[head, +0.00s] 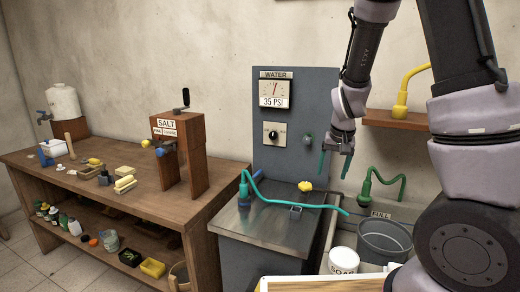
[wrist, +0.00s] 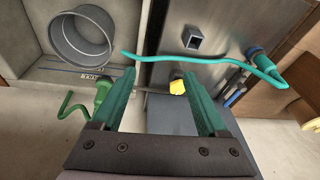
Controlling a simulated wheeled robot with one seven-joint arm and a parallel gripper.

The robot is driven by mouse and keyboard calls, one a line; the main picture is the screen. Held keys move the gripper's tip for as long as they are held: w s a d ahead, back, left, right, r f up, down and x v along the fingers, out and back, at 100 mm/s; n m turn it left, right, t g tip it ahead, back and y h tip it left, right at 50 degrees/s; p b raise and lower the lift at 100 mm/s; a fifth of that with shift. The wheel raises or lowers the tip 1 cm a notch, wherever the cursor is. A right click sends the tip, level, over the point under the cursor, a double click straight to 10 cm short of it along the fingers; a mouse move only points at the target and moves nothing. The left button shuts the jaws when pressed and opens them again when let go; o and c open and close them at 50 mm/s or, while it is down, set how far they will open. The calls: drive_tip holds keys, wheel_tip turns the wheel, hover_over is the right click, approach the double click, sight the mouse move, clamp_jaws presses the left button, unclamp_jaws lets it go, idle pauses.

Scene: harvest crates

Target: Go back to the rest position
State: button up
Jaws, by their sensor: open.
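My gripper (head: 335,163) hangs in the air in front of the grey panel, above the sink area, with its two green fingers pointing down. The fingers are apart and nothing is between them in the head view. In the wrist view my gripper (wrist: 160,90) shows both green fingers spread wide, with the counter and basin lying beyond them and no object held. My arm reaches in from the upper right of the head view.
A grey panel (head: 323,95) with a water gauge stands behind a metal counter (head: 265,225). A yellow knob (head: 305,186) and green hose (head: 300,205) are on it. A grey pot (head: 384,243) sits in the basin at right. A wooden bench (head: 130,200) with a salt dispenser (head: 180,150) is left.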

drive_tip(key=s+d+r+t+y, duration=0.1)
drive_tip(key=s+r+t, duration=0.1)
drive_tip(key=s+r, duration=0.7)
drive_tip(key=s+d+r+m+t, duration=0.1)
drive_tip(key=s+r+t, duration=0.1)
drive_tip(key=s+r, duration=0.7)
wheel_tip(320, 180, up, 7)
drive_tip(key=shift+d+r+y, duration=0.1)
drive_tip(key=shift+d+y, duration=0.2)
drive_tip(key=shift+y, duration=0.1)
